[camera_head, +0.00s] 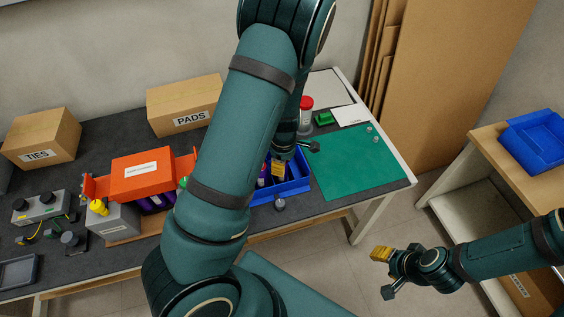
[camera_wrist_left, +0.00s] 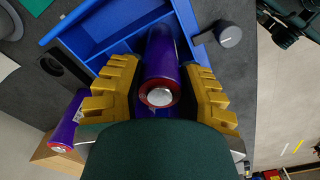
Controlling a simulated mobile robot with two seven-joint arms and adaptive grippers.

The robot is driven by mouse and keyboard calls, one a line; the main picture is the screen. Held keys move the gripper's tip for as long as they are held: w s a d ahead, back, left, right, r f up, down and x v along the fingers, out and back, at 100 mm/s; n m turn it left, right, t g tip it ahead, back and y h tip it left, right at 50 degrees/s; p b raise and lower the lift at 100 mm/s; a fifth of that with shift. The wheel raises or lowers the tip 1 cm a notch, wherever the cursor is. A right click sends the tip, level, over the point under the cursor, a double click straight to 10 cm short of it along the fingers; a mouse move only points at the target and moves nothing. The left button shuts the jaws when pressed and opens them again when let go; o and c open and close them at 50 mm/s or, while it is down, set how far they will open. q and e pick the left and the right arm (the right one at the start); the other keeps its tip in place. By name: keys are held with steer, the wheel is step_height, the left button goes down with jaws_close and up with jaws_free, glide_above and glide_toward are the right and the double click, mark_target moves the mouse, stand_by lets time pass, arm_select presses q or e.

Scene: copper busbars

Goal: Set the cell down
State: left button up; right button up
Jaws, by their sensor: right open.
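The purple cell (camera_wrist_left: 162,60) has a red ring and a silver end facing the left wrist camera. It stands between the yellow fingers of my left gripper (camera_wrist_left: 162,88), which close in on both its sides. The blue tray (camera_wrist_left: 95,27) is around and below it; whether the cell touches the tray floor is hidden. In the head view my left gripper (camera_head: 279,167) is low over the blue tray (camera_head: 294,188), partly behind my arm. My right gripper (camera_head: 381,254) is open and empty, off the table at the lower right.
Another purple cell (camera_wrist_left: 66,122) shows at the left of the wrist view. A small dark knobbed part (camera_head: 279,204) stands before the tray. A green mat (camera_head: 355,165) lies clear on the right. An orange bin (camera_head: 143,172), PADS box (camera_head: 185,103) and TIES box (camera_head: 42,138) stand left.

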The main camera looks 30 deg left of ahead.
arm_select(q)
steer(key=o, duration=0.3)
step_height(320, 180, up, 12)
steer(key=p, duration=0.4)
steer(key=s+d+f+m+h, duration=0.1)
steer(key=s+d+f+m, duration=0.25)
steer(key=f+m, duration=0.25)
steer(key=s+d+f+m, duration=0.3)
steer(key=d+f+m, duration=0.1)
steer(key=f+m, duration=0.15)
steer(key=s+d+f+m+t+h, duration=0.1)
steer(key=d+m+t+h, duration=0.1)
steer(key=d+m, duration=0.5)
steer(key=shift+s+d+f+h, duration=0.15)
steer(key=shift+s+d+h, duration=0.35)
steer(key=shift+d, duration=0.75)
steer(key=shift+w, duration=0.1)
